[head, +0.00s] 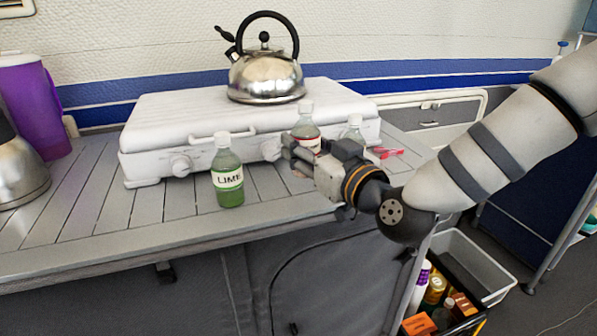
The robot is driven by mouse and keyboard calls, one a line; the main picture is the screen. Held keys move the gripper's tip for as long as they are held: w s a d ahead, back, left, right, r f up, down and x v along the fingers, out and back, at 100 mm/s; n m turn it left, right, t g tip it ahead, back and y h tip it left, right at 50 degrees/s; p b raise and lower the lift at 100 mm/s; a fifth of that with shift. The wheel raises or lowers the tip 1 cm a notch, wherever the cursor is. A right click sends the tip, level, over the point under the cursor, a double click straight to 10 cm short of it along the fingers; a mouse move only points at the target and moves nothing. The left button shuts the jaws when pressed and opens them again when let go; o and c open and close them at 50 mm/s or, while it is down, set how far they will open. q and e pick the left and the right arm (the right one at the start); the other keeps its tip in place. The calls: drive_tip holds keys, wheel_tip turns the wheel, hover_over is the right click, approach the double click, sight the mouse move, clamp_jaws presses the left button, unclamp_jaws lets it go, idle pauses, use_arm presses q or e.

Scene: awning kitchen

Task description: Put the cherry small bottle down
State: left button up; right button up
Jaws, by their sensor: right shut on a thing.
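My right gripper (299,153) reaches in from the right over the grey slatted counter (165,207). It is shut on a small white-capped bottle (306,127), upright, with a pale label showing some red. This appears to be the cherry small bottle, but its name cannot be read. The gripper hides its lower part, so I cannot tell whether its base touches the counter. A green bottle labelled LIME (229,180) stands upright on the counter to the left. My left gripper is not in view.
A white stove (150,132) with a steel kettle (265,78) stands behind. A purple pitcher (36,108) stands far left. The counter's front left is clear.

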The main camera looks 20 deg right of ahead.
drive_tip(key=shift+w+a+f, duration=0.1)
drive_tip(key=shift+a+f, duration=0.15)
drive_tip(key=shift+f, duration=0.65)
drive_tip(key=shift+w+a+f, duration=0.1)
drive_tip(key=shift+a+f, duration=0.15)
drive_tip(key=shift+f, duration=0.65)
drive_tip(key=shift+f, duration=0.15)
drive_tip(key=o, duration=1.1)
